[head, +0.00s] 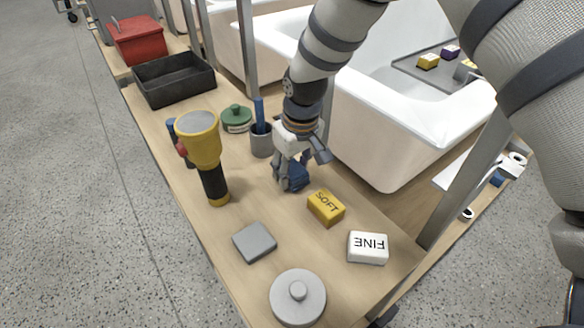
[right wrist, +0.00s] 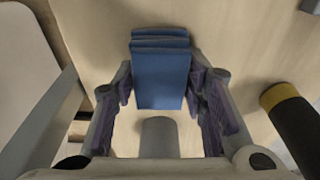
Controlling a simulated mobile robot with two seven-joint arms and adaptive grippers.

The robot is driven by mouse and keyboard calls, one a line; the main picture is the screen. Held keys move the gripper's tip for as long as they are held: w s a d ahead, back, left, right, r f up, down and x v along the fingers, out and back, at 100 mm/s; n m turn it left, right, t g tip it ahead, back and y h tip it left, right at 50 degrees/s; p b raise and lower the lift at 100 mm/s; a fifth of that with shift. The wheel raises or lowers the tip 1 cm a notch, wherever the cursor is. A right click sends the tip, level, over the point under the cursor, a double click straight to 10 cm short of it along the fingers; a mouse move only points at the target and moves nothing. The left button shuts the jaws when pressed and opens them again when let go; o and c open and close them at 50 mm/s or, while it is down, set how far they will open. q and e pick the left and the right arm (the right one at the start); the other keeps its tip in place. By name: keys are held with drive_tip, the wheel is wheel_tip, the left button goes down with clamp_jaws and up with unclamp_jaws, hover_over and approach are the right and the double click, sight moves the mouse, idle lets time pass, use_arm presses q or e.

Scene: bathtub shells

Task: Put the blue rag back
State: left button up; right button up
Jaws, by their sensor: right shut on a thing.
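The blue rag (right wrist: 161,80) is a folded, layered block between the two fingers of my right gripper (right wrist: 160,90) in the right wrist view. In the head view my right gripper (head: 292,178) points down at the bench, with the blue rag (head: 298,175) partly hidden behind its fingers. The gripper is shut on the rag, low over the wooden bench (head: 190,215). I cannot tell whether the rag touches the bench top. My left gripper is not in view.
Near the gripper are a yellow SOFT block (head: 326,207), a grey cup (head: 261,142) with a blue handle, and a yellow-black torch (head: 205,155). A white FINE block (head: 368,248), grey slab (head: 254,242) and round lid (head: 298,298) lie in front. A black tray (head: 172,82) stands behind; a white tub (head: 400,130) is right.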

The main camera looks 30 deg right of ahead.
sight(298, 173)
drive_tip(key=shift+f, duration=0.15)
drive_tip(key=o, duration=1.1)
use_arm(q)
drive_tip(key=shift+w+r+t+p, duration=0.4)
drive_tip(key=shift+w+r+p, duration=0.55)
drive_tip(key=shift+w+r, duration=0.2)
use_arm(e)
wheel_tip(298, 173, up, 12)
drive_tip(key=s, duration=0.1)
drive_tip(key=shift+s, duration=0.4)
